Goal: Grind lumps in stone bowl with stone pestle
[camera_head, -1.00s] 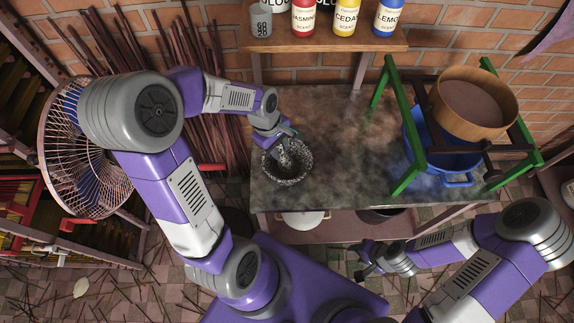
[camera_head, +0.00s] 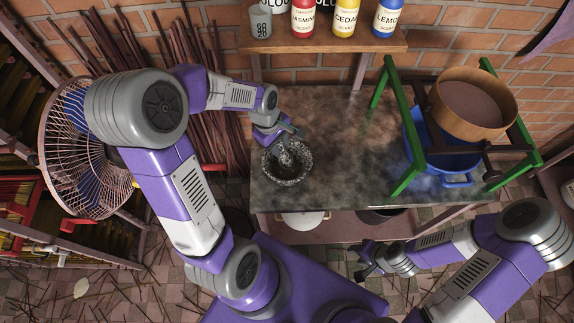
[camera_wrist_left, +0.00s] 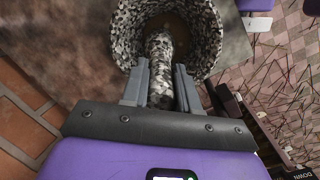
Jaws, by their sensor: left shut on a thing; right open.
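The speckled stone bowl (camera_head: 304,168) stands at the left front part of the worktable, and its rim also shows in the left wrist view (camera_wrist_left: 207,40). My left gripper (camera_head: 288,138) is over the bowl, shut on the speckled stone pestle (camera_wrist_left: 159,48). The pestle's lower end is inside the bowl. A brownish patch shows on the bowl's floor in the left wrist view; I cannot make out separate lumps. My right gripper (camera_head: 364,259) is open and empty, below the table's front edge and away from the bowl.
A green frame (camera_head: 402,177) with a round wooden sieve (camera_head: 450,122) and a blue basin (camera_head: 457,180) stands on the right of the table (camera_head: 345,165). Bottles line a shelf (camera_head: 330,46) behind. The table's middle is clear. A fan (camera_head: 70,150) stands at left.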

